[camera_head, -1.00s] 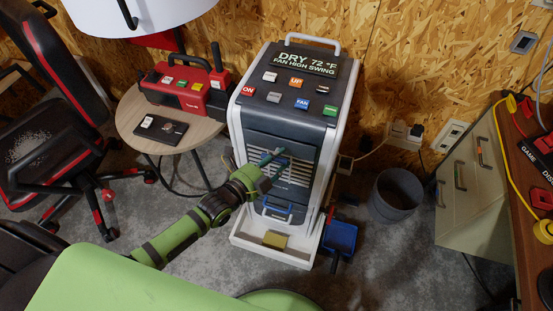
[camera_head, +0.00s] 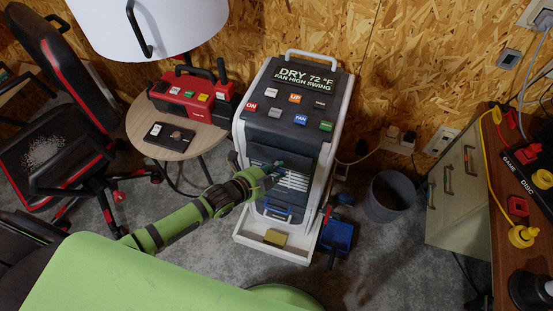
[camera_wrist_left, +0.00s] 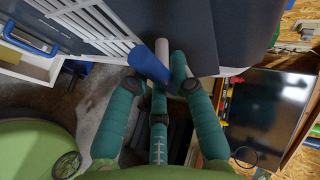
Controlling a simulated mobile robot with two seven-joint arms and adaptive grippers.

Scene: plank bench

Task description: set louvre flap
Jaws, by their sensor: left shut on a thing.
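A white and dark grey air unit (camera_head: 287,136) stands on the floor with a display and coloured buttons on top. Its louvre flap (camera_head: 262,152) is a dark panel on the front above pale slats (camera_head: 292,181). My left gripper (camera_head: 277,168) is at the front, at the flap's lower edge. In the left wrist view, its teal fingers (camera_wrist_left: 172,85) are shut at a blue cylindrical tab (camera_wrist_left: 146,63) by the dark flap panel (camera_wrist_left: 197,35). The fingers partly hide the tab and the exact contact. My right gripper is not in view.
A yellow block (camera_head: 275,237) lies in the unit's base tray (camera_head: 257,244).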

